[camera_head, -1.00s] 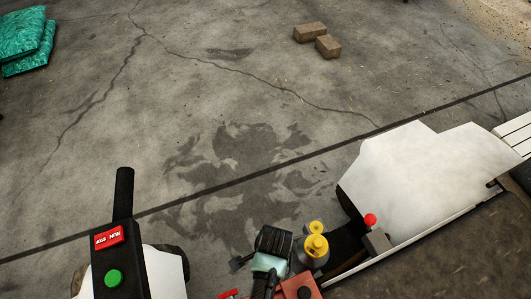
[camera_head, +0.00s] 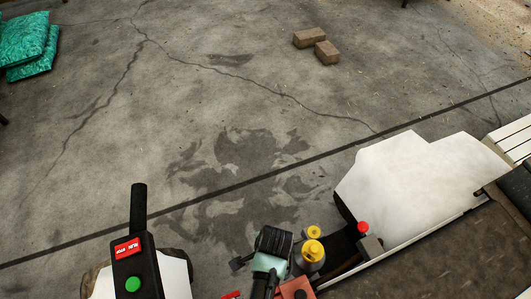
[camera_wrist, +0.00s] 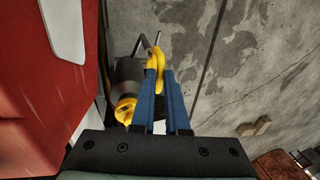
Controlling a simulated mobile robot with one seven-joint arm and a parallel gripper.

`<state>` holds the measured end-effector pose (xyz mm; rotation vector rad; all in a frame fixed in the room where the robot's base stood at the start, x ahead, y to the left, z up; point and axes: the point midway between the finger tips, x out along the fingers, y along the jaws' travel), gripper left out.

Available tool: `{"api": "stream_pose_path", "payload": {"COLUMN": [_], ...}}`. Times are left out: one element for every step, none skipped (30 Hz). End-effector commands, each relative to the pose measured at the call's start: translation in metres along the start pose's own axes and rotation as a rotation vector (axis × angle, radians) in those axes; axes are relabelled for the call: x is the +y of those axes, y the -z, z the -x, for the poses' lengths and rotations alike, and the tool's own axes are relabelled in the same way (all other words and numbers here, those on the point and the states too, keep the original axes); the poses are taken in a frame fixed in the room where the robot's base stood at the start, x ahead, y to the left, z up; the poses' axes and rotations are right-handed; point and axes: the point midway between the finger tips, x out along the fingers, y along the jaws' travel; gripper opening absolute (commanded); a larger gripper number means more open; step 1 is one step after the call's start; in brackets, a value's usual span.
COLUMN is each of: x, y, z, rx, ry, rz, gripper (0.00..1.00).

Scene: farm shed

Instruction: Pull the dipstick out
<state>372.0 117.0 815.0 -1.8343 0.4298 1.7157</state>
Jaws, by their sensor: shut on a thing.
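The dipstick's yellow looped handle (camera_wrist: 155,62) shows in the wrist view between the blue fingertips of my gripper (camera_wrist: 160,72). My gripper is shut on it. A dark cylinder with a yellow cap (camera_wrist: 126,110) stands just left of the fingers. In the head view a small yellow piece (camera_head: 313,232), probably the same handle, shows just behind the larger yellow cap (camera_head: 313,250). My fingers cannot be made out clearly there. How much of the dipstick's stem is inside the machine cannot be seen.
A red panel (camera_wrist: 35,90) is close on the left in the wrist view. In the head view, a white fender (camera_head: 415,180), a red knob (camera_head: 363,227) and a black control box (camera_head: 130,265) crowd the front. Brown bricks (camera_head: 326,52) lie on open concrete behind.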

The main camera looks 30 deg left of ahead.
Motion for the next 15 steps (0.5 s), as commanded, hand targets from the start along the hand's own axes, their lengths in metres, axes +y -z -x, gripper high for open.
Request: {"api": "stream_pose_path", "payload": {"x": [-0.003,-0.004,-0.005,-0.005,-0.005,-0.005,-0.005,-0.005,-0.005,-0.005,-0.005,-0.005,-0.005,-0.005,-0.005], "y": [0.000,0.000,0.000,0.000,0.000,0.000,0.000,0.000,0.000,0.000,0.000,0.000,0.000,0.000,0.000], "z": [0.016,0.019,0.023,0.025,0.026,0.027,0.027,0.026,0.026,0.025,0.025,0.025,0.025,0.025,0.025], "rx": [0.000,0.000,0.000,0.000,0.000,0.000,0.000,0.000,0.000,0.000,0.000,0.001,0.001,0.001,0.001], "ry": [0.000,0.000,0.000,0.000,0.000,0.000,0.000,0.000,0.000,0.000,0.000,0.000,0.000,0.000,0.000], "rz": [0.000,0.000,0.000,0.000,0.000,0.001,0.001,0.001,0.001,0.001,0.001,0.001,0.001,0.001,0.001], "gripper": [0.00,0.00,0.00,0.00,0.00,0.00,0.00,0.00,0.00,0.00,0.00,0.00,0.00,0.00,0.00]}}
